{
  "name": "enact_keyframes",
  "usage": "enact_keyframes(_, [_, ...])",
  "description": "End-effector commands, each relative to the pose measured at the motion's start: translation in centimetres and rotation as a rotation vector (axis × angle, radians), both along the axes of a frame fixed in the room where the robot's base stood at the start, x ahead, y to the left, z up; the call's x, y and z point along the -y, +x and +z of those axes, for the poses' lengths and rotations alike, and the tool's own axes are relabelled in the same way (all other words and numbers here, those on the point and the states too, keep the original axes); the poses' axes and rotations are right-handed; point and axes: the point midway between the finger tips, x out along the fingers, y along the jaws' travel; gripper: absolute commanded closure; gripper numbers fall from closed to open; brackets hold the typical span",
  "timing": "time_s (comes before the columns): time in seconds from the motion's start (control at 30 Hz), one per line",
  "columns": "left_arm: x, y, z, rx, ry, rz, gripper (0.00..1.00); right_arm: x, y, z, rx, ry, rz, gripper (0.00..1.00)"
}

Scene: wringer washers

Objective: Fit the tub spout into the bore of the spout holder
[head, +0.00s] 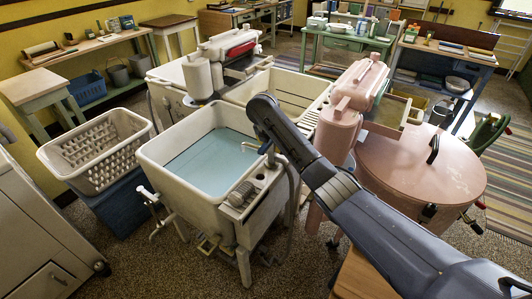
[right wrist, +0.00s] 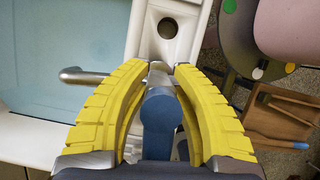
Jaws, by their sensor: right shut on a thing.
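My right gripper (right wrist: 166,72) has its yellow fingers shut on the tub spout, with the grip near the fingertips. The spout's metal pipe (right wrist: 85,76) sticks out to the left over the water, and a blue part (right wrist: 160,112) lies between the fingers. In the head view the spout (head: 250,148) points left over the tub's right rim. The white spout holder (right wrist: 187,14) with its dark round bore (right wrist: 168,28) shows just beyond the fingertips, apart from the spout in the picture. How high the spout is above it, I cannot tell. My left gripper is not in view.
The white tub (head: 160,150) holds blue water. A pink washer with a round lid (head: 425,180) stands right, close to my arm. A white basket (head: 95,150) stands left. A wooden tray (right wrist: 275,118) shows at right in the wrist view.

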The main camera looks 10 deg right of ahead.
Motion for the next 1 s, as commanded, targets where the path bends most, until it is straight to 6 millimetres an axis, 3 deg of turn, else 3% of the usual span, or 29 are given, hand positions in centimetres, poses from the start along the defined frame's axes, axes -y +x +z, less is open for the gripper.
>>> enact_keyframes(0.27, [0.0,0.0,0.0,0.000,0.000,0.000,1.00,0.0,0.0,0.1,0.000,0.000,-0.001,1.00])
enact_keyframes(1.0, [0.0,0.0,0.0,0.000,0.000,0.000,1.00,0.1,0.1,3.3,0.003,-0.001,-0.001,1.00])
